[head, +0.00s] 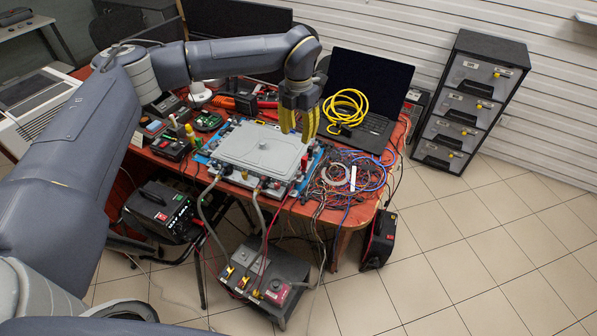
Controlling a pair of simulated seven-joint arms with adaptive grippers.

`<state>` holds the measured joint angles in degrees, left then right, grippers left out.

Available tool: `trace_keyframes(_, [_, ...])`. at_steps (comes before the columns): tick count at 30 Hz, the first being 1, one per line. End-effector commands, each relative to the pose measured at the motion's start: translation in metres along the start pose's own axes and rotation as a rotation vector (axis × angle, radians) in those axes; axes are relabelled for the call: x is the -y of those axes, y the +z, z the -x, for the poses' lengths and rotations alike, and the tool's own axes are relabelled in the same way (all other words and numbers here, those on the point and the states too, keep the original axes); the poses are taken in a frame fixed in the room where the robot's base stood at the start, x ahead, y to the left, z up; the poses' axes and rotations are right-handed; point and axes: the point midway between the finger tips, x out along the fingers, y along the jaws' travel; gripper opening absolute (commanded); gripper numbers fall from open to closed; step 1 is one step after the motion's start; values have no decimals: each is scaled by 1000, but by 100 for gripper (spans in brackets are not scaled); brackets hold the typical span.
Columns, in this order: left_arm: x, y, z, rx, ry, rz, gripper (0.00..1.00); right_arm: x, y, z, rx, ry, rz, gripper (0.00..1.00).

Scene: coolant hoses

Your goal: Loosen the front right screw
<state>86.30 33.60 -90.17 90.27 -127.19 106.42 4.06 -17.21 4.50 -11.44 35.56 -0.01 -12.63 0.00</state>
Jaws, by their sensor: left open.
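A grey lidded unit (262,150) sits on a blue base on the red workbench. Dark and red fittings line its edges, and hoses hang from its front side. The front right screw is too small to make out at this size. My left gripper (297,130) points down over the back right corner of the grey lid, with its yellow fingers apart and nothing seen between them. Whether the fingertips touch anything cannot be told. My right gripper is not in view.
An open laptop (365,95) with a coiled yellow cable (345,107) stands behind right. Tangled wires (345,178) lie right of the unit. A battery-like box (265,282) stands on the floor in front, with hoses running up. A drawer cabinet (470,100) stands far right.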

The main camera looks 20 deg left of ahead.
Motion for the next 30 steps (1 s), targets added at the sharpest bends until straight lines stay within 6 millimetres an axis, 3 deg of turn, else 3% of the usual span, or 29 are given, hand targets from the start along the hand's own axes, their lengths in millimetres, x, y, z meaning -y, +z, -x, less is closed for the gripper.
trace_keyframes(4, [1, -1, 0, -3, -5, -111, 40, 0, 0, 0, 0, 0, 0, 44])
trace_keyframes(11, [1, -1, -11, -4, -5, -157, 40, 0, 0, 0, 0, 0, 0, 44])
trace_keyframes(30, [2, -2, -121, -5, -6, -155, 40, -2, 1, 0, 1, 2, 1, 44])
